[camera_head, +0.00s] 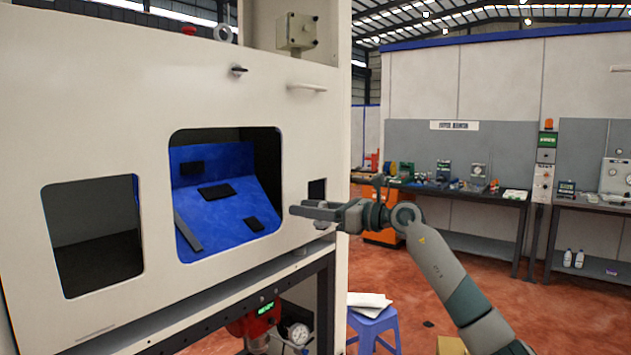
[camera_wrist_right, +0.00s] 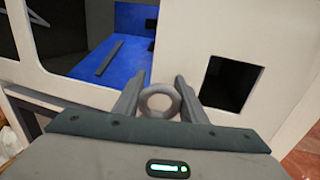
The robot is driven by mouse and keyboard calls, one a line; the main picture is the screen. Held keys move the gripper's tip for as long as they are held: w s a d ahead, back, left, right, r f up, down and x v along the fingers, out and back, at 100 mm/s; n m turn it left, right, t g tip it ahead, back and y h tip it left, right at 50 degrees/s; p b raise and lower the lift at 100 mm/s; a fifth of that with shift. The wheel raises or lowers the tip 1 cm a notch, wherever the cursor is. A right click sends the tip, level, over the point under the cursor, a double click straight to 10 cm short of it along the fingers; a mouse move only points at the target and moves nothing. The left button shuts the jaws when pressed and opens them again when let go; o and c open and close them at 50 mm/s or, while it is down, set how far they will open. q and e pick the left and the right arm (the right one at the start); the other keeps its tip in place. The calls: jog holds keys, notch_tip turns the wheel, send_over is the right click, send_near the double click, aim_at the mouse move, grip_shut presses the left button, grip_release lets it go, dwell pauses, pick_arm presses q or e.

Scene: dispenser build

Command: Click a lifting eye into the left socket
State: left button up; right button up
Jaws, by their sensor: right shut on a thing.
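My right gripper (camera_head: 298,211) reaches in from the right, in front of the cream cabinet (camera_head: 225,105), with its fingers pointing left. In the right wrist view its fingers are shut on a grey ring-shaped lifting eye (camera_wrist_right: 145,103), which sits between them. In the head view I cannot make out this eye at the fingers. Another light grey ring (camera_head: 222,25) stands upright on the cabinet's top edge. I cannot clearly pick out the left socket. My left gripper is not in view.
The cabinet front has a left opening (camera_head: 95,235), a middle opening with a blue sloped liner (camera_head: 215,210) and a small square opening (camera_wrist_right: 230,84). A dark knob (camera_head: 238,70) and a light handle (camera_head: 307,87) stick out. A blue stool (camera_head: 372,325) stands below.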

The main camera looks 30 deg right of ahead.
jog(key=s+a+f+n+g+y, duration=0.1)
jog(key=s+a+f, duration=0.2)
jog(key=a+f, duration=0.3)
jog(key=s+a+f+n+g+y+b, duration=0.1)
jog(key=s+a+f+y, duration=0.15)
jog(key=f, duration=0.65)
jog(key=s+a+f+n+g+y, duration=0.1)
jog(key=s+a+f+g, duration=0.1)
jog(key=s+a+f, duration=0.35)
pick_arm(q)
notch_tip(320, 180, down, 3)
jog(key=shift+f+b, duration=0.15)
jog(key=shift+b, duration=1)
pick_arm(e)
jog(key=s+a+f, duration=0.5)
jog(key=s+f, duration=0.2)
jog(key=s, duration=0.1)
jog(key=s+a+f+n, duration=0.1)
jog(key=s+a+f, duration=0.4)
jog(key=s+f, duration=0.3)
jog(key=shift+f+g, duration=0.25)
jog(key=shift+g, duration=0.05)
jog(key=shift+y, duration=0.25)
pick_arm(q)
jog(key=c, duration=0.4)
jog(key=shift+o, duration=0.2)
